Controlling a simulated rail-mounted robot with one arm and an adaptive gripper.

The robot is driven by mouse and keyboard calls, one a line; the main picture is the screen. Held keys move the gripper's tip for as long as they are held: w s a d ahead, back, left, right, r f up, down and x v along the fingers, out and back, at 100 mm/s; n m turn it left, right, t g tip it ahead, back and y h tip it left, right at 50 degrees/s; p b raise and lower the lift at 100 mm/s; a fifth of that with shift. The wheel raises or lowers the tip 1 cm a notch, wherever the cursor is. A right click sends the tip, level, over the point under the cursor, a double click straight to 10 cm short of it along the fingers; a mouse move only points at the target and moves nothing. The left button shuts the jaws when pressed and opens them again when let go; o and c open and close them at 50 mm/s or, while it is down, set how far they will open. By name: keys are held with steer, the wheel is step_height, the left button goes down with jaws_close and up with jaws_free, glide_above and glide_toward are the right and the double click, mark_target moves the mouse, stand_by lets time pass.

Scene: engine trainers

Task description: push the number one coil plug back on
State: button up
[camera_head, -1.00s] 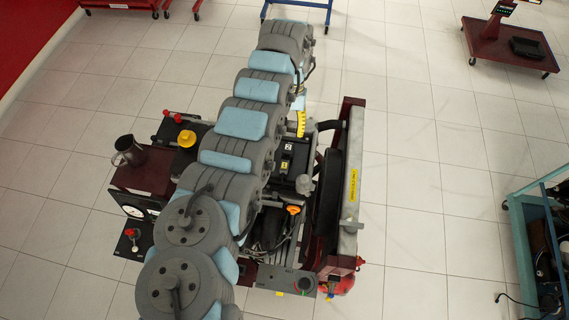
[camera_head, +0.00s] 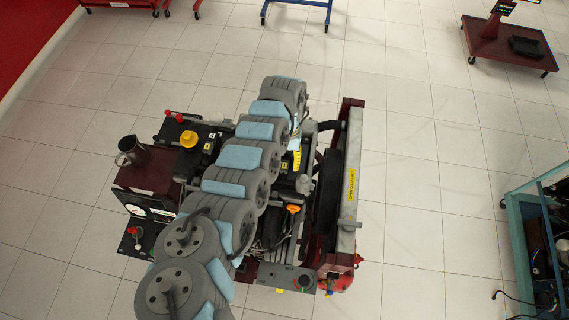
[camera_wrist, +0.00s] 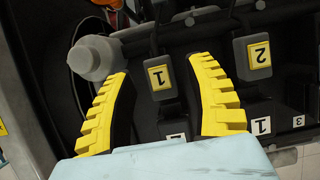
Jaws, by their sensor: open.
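In the wrist view my gripper (camera_wrist: 160,66) shows two yellow-padded fingers spread apart. The dark plug with the yellow number one tag (camera_wrist: 159,79) lies between them in the picture, with space on both sides. I cannot tell its depth relative to the fingertips or how it sits on its coil. The plug tagged two (camera_wrist: 258,55) is just right of the right finger. A white number one label (camera_wrist: 261,126) is below it. In the head view a yellow finger of my gripper (camera_head: 297,159) shows over the engine; my arm hides the number one plug there.
A grey round cap (camera_wrist: 93,57) stands close to the left finger. A teal cart (camera_head: 520,235) is at right. Open tiled floor lies between.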

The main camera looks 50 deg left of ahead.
steer(key=shift+s+d+f, duration=0.1)
steer(key=shift+s+f, duration=0.05)
steer(key=shift+f, duration=0.3)
